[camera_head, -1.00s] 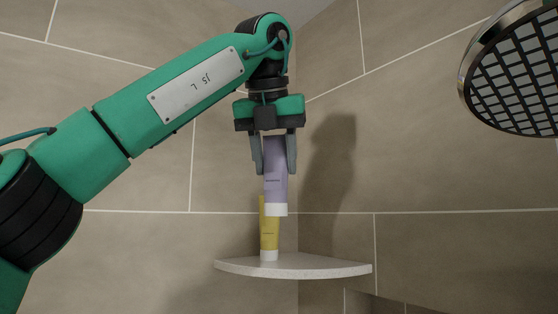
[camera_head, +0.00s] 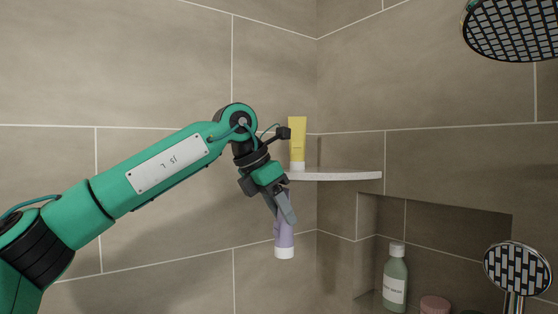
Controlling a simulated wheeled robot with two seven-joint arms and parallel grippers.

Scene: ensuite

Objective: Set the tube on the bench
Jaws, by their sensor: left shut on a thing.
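My left gripper (camera_head: 284,211) is shut on a lavender tube (camera_head: 284,238) with a white cap. The tube hangs cap down below the fingers, and its upper part is hidden by them. The tube is in the air, lower than the corner shelf and in front of the wall. A yellow tube (camera_head: 297,140) with a white cap stands upright, cap down, on the corner shelf. No bench shows in this view. My right gripper is not in view.
The pale corner shelf (camera_head: 345,176) is bare to the right of the yellow tube. A wall niche (camera_head: 440,230) holds a green bottle (camera_head: 395,280) and a pink round item (camera_head: 434,305). A shower head (camera_head: 515,30) and a hand shower (camera_head: 517,268) are at the right.

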